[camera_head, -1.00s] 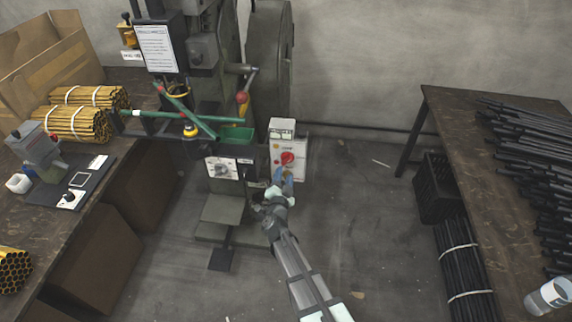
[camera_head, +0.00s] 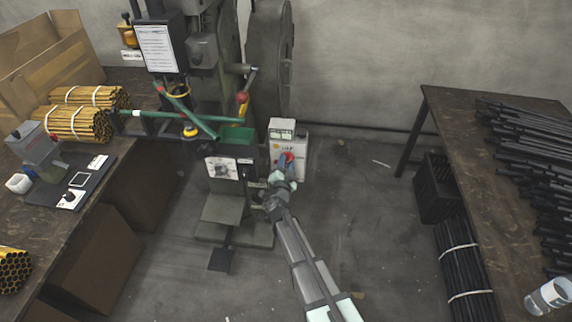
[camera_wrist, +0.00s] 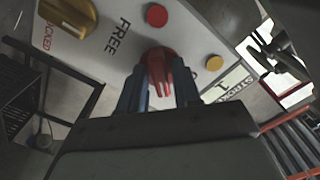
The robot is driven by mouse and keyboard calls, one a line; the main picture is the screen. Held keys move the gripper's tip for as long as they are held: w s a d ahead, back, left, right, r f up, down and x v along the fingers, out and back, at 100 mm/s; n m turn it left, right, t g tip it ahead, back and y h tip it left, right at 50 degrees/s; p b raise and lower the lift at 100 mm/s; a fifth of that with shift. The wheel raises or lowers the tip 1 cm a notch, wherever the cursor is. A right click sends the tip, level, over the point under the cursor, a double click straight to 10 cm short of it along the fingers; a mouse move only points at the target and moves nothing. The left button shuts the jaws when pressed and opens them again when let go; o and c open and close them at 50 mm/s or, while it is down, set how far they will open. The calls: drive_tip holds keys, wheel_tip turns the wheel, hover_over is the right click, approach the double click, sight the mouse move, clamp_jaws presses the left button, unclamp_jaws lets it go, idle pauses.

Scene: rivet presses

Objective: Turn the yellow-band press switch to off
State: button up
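The press (camera_head: 200,60) stands at the back, with a yellow band (camera_head: 179,91) on it. A pale control box (camera_head: 301,150) is at its right side. In the wrist view a red rotary switch (camera_wrist: 158,62) sits on the panel's pale face. My gripper (camera_head: 285,160) is in front of the box; its fingers (camera_wrist: 160,92) straddle the switch's handle, one on each side. Thin gaps seem to show beside the handle, so the fingers look open; contact is not clear. The gripper hides part of the switch in the head view.
The panel also has a yellow knob (camera_wrist: 70,14) by the words FREE and LOCKED, a red button (camera_wrist: 156,15) and a yellow button (camera_wrist: 214,62). A table with dark rods (camera_head: 530,150) is at right, a bench (camera_head: 50,222) at left. Floor between is mostly clear.

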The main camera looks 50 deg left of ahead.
clamp_jaws()
idle(0.3)
drive_tip(key=shift+n, duration=4.2)
drive_tip(key=shift+d, duration=0.1)
drive_tip(key=shift+o, duration=1.2)
unclamp_jaws()
